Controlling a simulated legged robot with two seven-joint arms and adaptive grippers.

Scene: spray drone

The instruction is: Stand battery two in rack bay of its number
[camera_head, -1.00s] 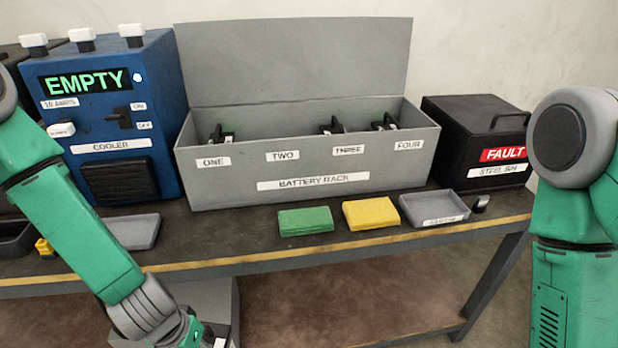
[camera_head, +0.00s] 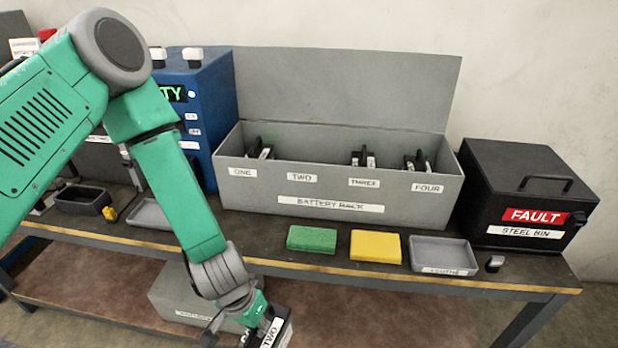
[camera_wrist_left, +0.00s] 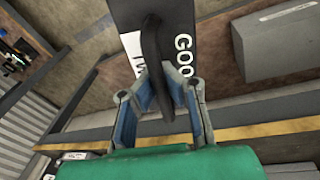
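Battery two (camera_head: 284,331) is a black block with a white TWO label at the bottom edge of the head view, partly cut off. My left gripper (camera_head: 262,314) is shut on its black handle, in front of the table and below its top. In the left wrist view, battery two (camera_wrist_left: 178,22) shows a GOOD marking and its handle lies between the blue finger pads of the left gripper (camera_wrist_left: 163,82). The grey battery rack (camera_head: 330,190) has bays labelled ONE to FOUR. Dark handles show behind ONE, THREE and FOUR; none shows behind TWO. My right gripper is out of view.
A green pad (camera_head: 312,239), a yellow pad (camera_head: 375,246) and a grey tray (camera_head: 441,257) lie before the rack. A black steel bin (camera_head: 520,200) stands right, the blue cooler (camera_head: 213,110) left. The rack's raised lid (camera_head: 350,88) stands behind it. A grey box (camera_head: 185,298) sits below.

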